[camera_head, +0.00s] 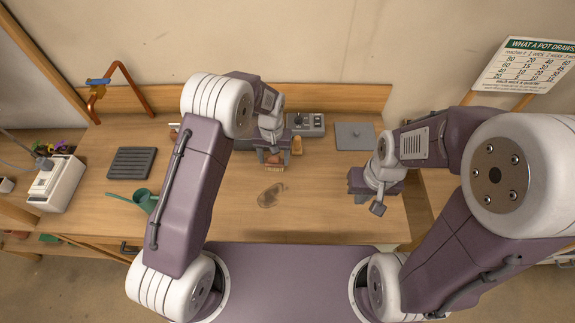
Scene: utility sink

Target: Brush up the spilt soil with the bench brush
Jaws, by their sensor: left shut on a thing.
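The spilt soil (270,195) is a small dark patch on the wooden bench top (310,215). My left gripper (274,157) is over the bench just behind the soil, shut on the bench brush (275,167). The brush's pale bristles show below the fingers, apart from the soil; the gripper hides most of its handle. I cannot tell whether the bristles touch the bench. My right gripper (368,200) is to the right of the soil, near the bench's right side, with its fingers apart and nothing seen between them.
A grey control box (305,124) and a flat grey plate (355,136) lie at the back. A small brown object (297,145) is beside my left gripper.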

